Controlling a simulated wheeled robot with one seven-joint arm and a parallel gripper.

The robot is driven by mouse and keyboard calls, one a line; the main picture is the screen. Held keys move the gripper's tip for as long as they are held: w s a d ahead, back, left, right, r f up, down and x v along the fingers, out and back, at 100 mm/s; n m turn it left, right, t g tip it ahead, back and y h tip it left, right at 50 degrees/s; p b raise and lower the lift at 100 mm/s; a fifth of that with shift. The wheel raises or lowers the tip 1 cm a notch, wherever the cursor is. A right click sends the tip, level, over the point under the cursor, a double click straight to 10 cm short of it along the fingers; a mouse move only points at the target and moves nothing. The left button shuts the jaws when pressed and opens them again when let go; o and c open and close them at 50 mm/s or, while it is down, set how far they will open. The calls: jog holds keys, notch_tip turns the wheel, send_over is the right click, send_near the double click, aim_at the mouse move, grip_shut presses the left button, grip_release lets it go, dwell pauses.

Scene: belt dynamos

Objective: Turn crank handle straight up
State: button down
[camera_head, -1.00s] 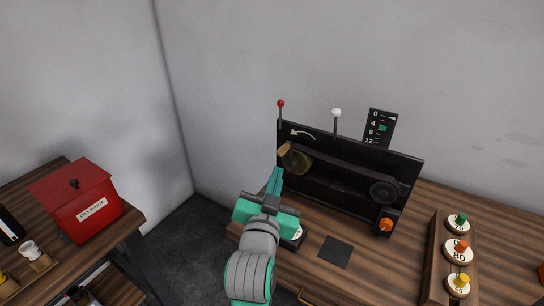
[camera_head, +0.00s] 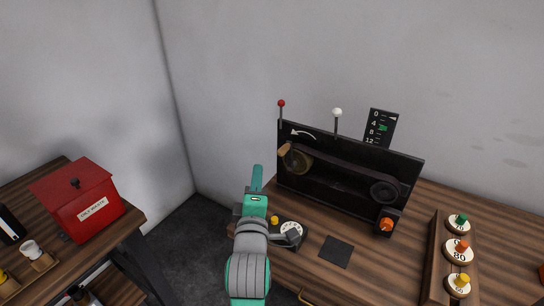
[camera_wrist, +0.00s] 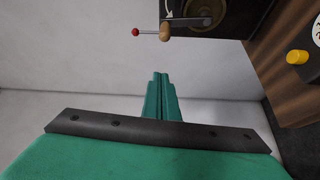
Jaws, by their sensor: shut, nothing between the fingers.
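The crank's wooden handle (camera_head: 284,150) shows at the upper left of the brass pulley (camera_head: 298,161), at the left end of the black panel (camera_head: 340,205). In the wrist view the tan handle (camera_wrist: 165,32) sits at the end of a dark crank arm (camera_wrist: 190,25), near the top. My gripper (camera_head: 257,168) is to the left of the panel, its green fingers together and empty. In the wrist view the fingers (camera_wrist: 161,76) point toward the handle, with a visible gap between them and it.
A red-tipped rod (camera_head: 281,104) and a white-tipped rod (camera_head: 337,113) rise above the panel. A dark belt (camera_head: 345,171) runs to the right pulley (camera_head: 383,190). A yellow knob (camera_head: 274,219) and white dial (camera_head: 291,229) are beside my wrist. An orange knob (camera_head: 386,225) is at right.

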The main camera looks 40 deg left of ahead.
aim_at(278, 152)
jog(key=w+a, duration=0.3)
jog(key=w, duration=0.5)
jog(key=shift+w, duration=0.4)
jog(key=shift+w, duration=0.1)
jog(key=shift+w+d+m, duration=0.2)
jog(key=shift+d+m, duration=0.1)
jog(key=shift+d, duration=0.55)
jog(key=shift+a, duration=0.1)
